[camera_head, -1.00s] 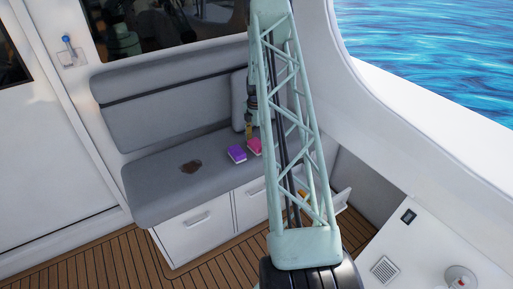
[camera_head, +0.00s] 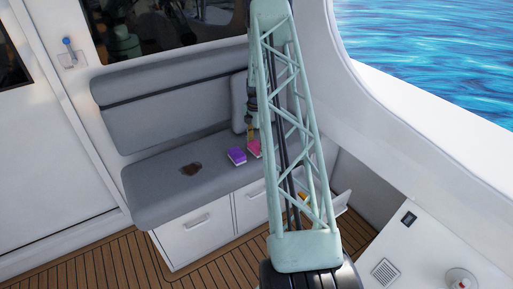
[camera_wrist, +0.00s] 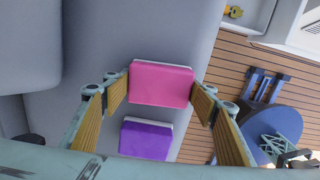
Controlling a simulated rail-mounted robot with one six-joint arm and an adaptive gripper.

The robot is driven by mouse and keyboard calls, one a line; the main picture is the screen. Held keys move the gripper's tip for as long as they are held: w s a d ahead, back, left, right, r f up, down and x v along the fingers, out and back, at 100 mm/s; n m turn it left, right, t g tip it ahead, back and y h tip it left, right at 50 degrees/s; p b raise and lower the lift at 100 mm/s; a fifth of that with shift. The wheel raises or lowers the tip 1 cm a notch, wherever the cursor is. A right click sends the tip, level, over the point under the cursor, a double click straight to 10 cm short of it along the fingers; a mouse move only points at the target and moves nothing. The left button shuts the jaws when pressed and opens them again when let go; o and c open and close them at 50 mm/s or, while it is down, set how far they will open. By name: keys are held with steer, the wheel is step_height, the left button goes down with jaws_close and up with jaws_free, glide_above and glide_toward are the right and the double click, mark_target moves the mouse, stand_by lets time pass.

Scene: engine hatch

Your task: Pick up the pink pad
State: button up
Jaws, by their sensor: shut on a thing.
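The pink pad (camera_wrist: 161,85) has a pale underside and lies on the grey seat, or just above it; I cannot tell which. It also shows in the head view (camera_head: 254,148), partly behind my arm. My gripper (camera_wrist: 160,98) has its two yellow-lined fingers on the left and right sides of the pink pad, shut on it. In the head view my gripper (camera_head: 251,133) comes down over the pad's far side, mostly hidden by my arm.
A purple pad (camera_head: 236,156) lies close beside the pink one on the bench seat (camera_head: 160,203). A grey cushion (camera_head: 239,100) stands at the bench's right end. An open drawer (camera_head: 343,201) is below at right.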

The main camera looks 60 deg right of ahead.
mark_target(256, 145)
steer(key=shift+r+p, duration=0.3)
steer(key=shift+r, duration=1.2)
steer(key=shift+a+r, duration=0.1)
steer(key=shift+r, duration=0.15)
steer(key=s+a+r+p, duration=0.1)
steer(key=s+a, duration=0.9)
steer(key=a, duration=0.2)
steer(key=shift+s+r, duration=0.2)
steer(key=shift+s, duration=0.05)
steer(key=shift+o, duration=1.2)
steer(key=shift+c, duration=0.7)
